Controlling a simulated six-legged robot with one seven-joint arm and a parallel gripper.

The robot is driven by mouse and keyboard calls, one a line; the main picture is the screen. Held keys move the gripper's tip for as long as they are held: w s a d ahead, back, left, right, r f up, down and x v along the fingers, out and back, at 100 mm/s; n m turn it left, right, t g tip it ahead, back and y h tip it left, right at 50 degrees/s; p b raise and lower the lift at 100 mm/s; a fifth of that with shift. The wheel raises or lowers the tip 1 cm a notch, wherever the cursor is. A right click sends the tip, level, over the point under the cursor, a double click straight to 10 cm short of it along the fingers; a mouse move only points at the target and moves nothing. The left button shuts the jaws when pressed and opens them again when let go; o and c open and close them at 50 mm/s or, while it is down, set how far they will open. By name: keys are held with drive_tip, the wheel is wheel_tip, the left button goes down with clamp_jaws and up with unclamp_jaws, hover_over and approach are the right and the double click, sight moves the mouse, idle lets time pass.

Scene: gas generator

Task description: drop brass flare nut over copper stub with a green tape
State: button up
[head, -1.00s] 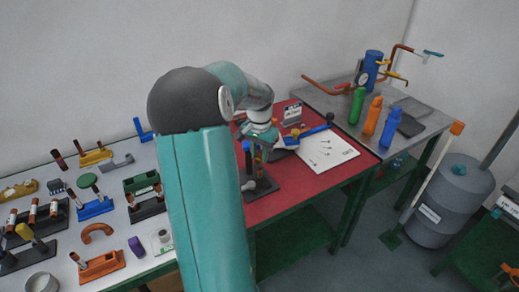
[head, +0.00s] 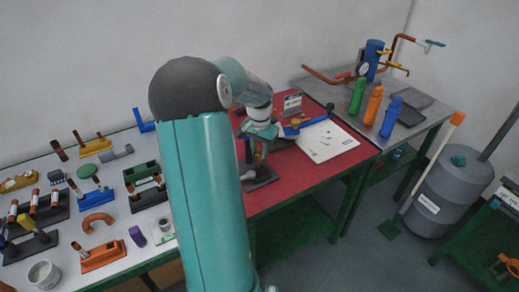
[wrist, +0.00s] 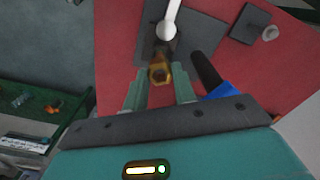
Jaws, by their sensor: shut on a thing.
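My gripper (wrist: 159,92) is shut on the brass flare nut (wrist: 160,73), which sits between the fingertips in the wrist view with its hole facing the camera. In the head view my gripper (head: 261,137) is over a dark stand plate (head: 262,181) on the red mat. The plate also shows in the wrist view (wrist: 207,38), just beyond the nut. Upright stubs under the gripper are small and partly covered. I cannot make out the green tape or tell whether the nut is around a stub.
A blue-and-black tool (wrist: 210,75) lies close to the right finger. A pale round-ended part (wrist: 167,28) stands just beyond the nut. White paper (head: 325,141) and a blue-handled tool (head: 308,124) lie on the red mat (head: 290,185). The left white table (head: 118,215) is crowded.

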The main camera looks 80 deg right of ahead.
sight(259, 157)
drive_tip(key=shift+f, duration=0.3)
idle(0.4)
drive_tip(key=shift+f, duration=0.35)
drive_tip(key=shift+f, duration=0.65)
drive_tip(key=shift+f, duration=0.35)
drive_tip(key=shift+f, duration=0.15)
drive_tip(key=o, duration=0.7)
drive_tip(key=shift+o, duration=0.2)
